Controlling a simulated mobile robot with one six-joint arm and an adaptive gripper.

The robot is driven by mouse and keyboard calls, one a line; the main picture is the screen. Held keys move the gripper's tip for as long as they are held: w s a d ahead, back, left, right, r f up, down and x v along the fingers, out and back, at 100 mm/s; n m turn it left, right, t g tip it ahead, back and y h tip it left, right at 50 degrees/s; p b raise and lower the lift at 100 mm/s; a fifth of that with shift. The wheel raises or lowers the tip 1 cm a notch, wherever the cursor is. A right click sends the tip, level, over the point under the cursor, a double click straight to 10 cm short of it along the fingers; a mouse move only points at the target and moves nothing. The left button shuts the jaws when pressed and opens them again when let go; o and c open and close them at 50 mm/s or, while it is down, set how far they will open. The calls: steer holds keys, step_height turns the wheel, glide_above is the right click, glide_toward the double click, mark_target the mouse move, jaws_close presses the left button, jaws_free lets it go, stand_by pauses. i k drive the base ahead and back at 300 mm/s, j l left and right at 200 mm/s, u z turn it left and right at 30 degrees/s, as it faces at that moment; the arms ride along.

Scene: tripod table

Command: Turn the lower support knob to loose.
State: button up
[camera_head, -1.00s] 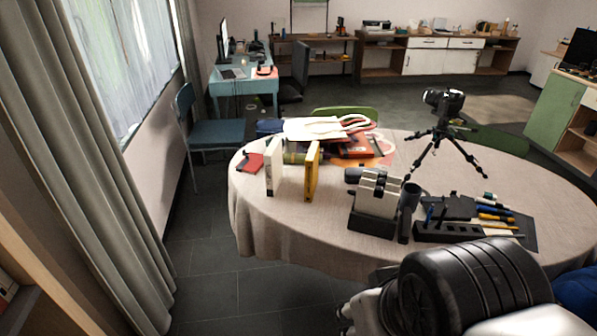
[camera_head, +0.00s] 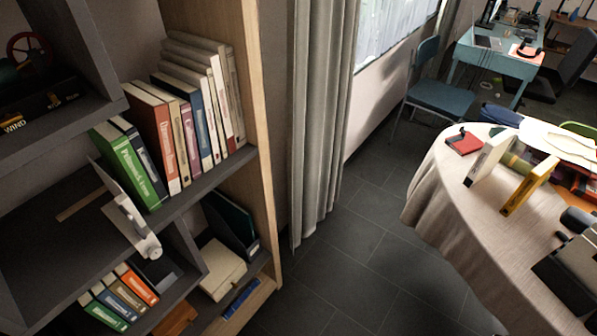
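The tripod with its camera and the lower support knob are not in the present view. The round table (camera_head: 436,200) that bore the tripod a second ago shows only its left part, at the right edge, under a pale cloth. My gripper is not in view.
A dark bookcase (camera_head: 262,130) with rows of books (camera_head: 183,125) fills the left. A white object (camera_head: 131,226) sits on its middle shelf. Grey tiled floor (camera_head: 362,245) lies clear between bookcase and table. A curtain (camera_head: 318,110), blue chair (camera_head: 440,95) and desk (camera_head: 497,55) stand behind.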

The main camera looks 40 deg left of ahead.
mark_target(154, 252)
steer(key=u, duration=2.7)
